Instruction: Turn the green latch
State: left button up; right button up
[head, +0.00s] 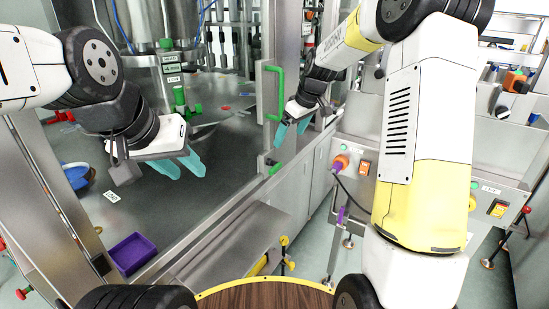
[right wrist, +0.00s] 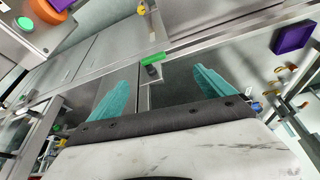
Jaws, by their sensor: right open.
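The green latch (head: 275,168) is a small green piece low on the metal door frame, below the long green door handle (head: 280,92). In the right wrist view the latch (right wrist: 153,60) shows ahead of the fingers, near the middle between them, with a dark part beside it. My right gripper (head: 291,134) is open and empty, above and slightly right of the latch in the head view, apart from it. My left gripper (head: 190,172) has its teal fingers apart and holds nothing; it is over the grey surface at the left.
A purple bin (head: 133,253) is at the lower left. A control box with an orange and purple knob (head: 341,162) stands right of the door. A green-topped valve (head: 180,97) is behind my left gripper. Metal cabinet fronts lie below the latch.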

jog(key=n, duration=0.2)
send_near(276, 166)
jog(key=shift+g+y, duration=0.3)
jog(key=x, duration=0.8)
jog(key=shift+w+d+f, duration=0.1)
jog(key=shift+w+f, duration=0.2)
jog(key=shift+w, duration=0.1)
grip_shut()
